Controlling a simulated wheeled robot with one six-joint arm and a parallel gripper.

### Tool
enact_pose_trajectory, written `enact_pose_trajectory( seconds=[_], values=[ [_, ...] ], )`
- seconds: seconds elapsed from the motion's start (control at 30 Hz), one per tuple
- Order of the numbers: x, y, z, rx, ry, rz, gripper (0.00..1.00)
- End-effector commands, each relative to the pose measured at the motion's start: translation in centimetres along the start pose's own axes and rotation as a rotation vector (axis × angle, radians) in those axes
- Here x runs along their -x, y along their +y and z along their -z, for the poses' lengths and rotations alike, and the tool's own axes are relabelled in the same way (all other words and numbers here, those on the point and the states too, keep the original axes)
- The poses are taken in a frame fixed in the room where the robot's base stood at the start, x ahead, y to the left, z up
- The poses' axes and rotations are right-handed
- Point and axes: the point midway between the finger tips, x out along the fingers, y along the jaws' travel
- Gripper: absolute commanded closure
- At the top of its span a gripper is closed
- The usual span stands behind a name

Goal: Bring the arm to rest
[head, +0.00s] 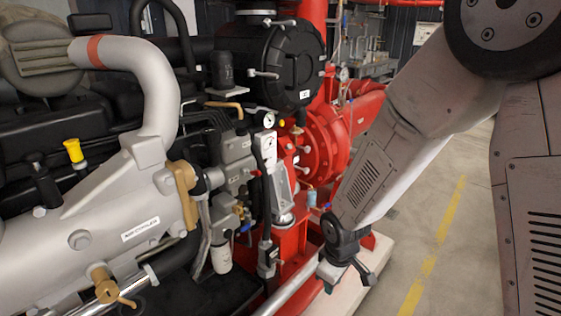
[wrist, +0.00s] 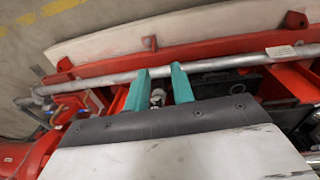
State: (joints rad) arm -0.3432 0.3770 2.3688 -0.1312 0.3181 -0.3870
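My arm (head: 395,135) reaches down from the upper right of the head view, in front of the red pump. Its dark lower end (head: 345,255) is near the pale base edge, and the fingers cannot be made out there. In the wrist view my gripper (wrist: 161,70) shows two teal fingers standing apart. No object is held between them. A small metal fitting (wrist: 157,97) shows beyond the gap, and a grey pipe (wrist: 225,64) runs across past the fingertips. I cannot tell whether either finger touches anything.
The red pump housing (head: 325,140) and the grey engine manifold (head: 95,215) fill the left and middle. A red frame rail (wrist: 110,66) and pale plinth (wrist: 150,40) lie beyond the fingers. Open floor with a yellow line (head: 437,245) is at the right.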

Motion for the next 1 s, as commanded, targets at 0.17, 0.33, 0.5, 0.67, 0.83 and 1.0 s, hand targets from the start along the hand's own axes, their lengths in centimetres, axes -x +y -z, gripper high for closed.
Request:
enact_pose_trajectory(
  seconds=[0.17, 0.33, 0.5, 0.67, 0.83, 1.0],
  values=[
    [7.9, 0.1, -5.5, -0.248, -0.119, 0.036, 0.75],
    [14.4, -0.9, -10.6, -0.451, -0.200, 0.065, 0.75],
    [20.0, -2.7, -15.3, -0.618, -0.237, 0.086, 0.75],
    [24.2, -4.4, -18.9, -0.732, -0.211, 0.091, 0.75],
    [27.2, -5.2, -21.1, -0.797, -0.095, 0.055, 0.75],
    [29.1, -5.1, -22.1, -0.837, 0.002, 0.011, 0.75]
  ],
)
